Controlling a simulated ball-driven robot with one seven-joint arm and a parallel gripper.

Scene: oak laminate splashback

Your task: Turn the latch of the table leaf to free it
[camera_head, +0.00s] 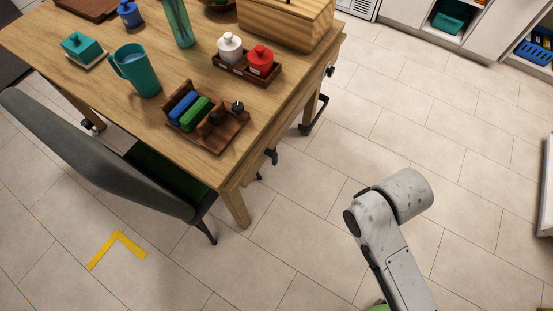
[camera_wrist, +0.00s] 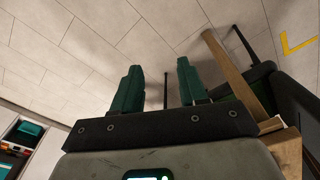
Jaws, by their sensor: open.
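The wooden table (camera_head: 190,65) fills the upper left of the head view. Small black fittings sit along its right side, one near the front corner (camera_head: 271,156) and one farther back (camera_head: 329,71). I cannot tell which of them is the latch, nor how it is turned. My gripper (camera_wrist: 160,84) shows in the wrist view with its two green fingers spread apart and nothing between them. A wooden table leg (camera_wrist: 230,72) stands to the right of the fingers, apart from them. My gripper is outside the head view; only my arm shows there, right of the table.
A grey chair (camera_head: 110,150) stands at the table's near left side. The tabletop holds a teal mug (camera_head: 138,72), a wooden holder (camera_head: 225,134) and a tray with red and white jars (camera_head: 241,72). Tiled floor right of the table is clear. A yellow mark (camera_head: 118,243) lies in front.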

